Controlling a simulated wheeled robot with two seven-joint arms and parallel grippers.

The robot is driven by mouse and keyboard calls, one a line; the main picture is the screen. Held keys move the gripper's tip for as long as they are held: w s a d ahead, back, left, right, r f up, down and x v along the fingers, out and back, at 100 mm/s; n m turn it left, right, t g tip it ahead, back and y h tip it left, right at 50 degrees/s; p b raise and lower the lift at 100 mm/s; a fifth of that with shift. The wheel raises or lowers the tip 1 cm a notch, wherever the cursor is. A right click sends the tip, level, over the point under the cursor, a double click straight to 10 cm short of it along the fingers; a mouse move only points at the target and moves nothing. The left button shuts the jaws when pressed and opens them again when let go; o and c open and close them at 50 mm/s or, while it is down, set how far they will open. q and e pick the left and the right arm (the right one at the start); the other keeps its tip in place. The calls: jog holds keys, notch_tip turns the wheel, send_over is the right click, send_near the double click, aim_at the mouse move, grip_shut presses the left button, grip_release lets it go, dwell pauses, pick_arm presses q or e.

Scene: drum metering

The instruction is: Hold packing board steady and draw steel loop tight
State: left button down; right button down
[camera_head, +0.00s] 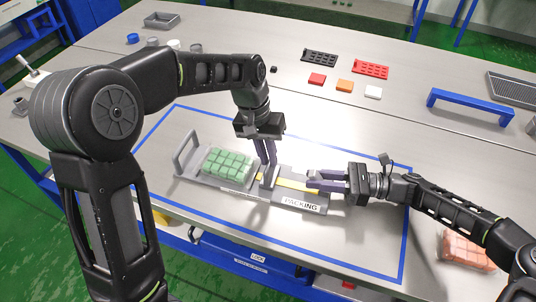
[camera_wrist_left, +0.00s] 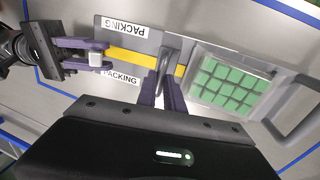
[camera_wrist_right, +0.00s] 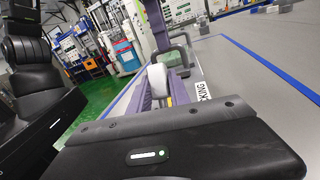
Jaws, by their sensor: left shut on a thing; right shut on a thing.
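The grey packing board (camera_head: 240,187) lies inside the blue taped outline on the table. It carries a green block grid (camera_head: 226,164) and a yellow strip (camera_head: 292,183), and has "PACKING" labels at its right part. My left gripper (camera_head: 268,163) comes down at the board's middle, shut on an upright grey loop-like handle (camera_wrist_left: 163,70). My right gripper (camera_head: 312,182) lies low over the board's right part, shut on a small pale piece (camera_wrist_right: 157,80) at the strip's end. I cannot tell whether this piece is the steel loop. The fingers partly hide it.
A grey end handle (camera_head: 184,150) rises at the board's left end. Red (camera_head: 317,79), orange (camera_head: 345,86) and white (camera_head: 373,92) pieces lie behind. A blue bar handle (camera_head: 470,105) stands at right. A pink block grid (camera_head: 467,250) lies near my right arm. Table around the board is clear.

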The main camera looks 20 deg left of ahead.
dwell(0.5)
pick_arm(q)
jog(key=d, duration=0.7)
jog(key=shift+d, duration=0.35)
pick_arm(e)
jog(key=shift+a, duration=0.1)
pick_arm(q)
jog(key=c, duration=1.5)
grip_release()
jog(key=shift+o, duration=0.2)
jog(key=shift+a+r, duration=0.1)
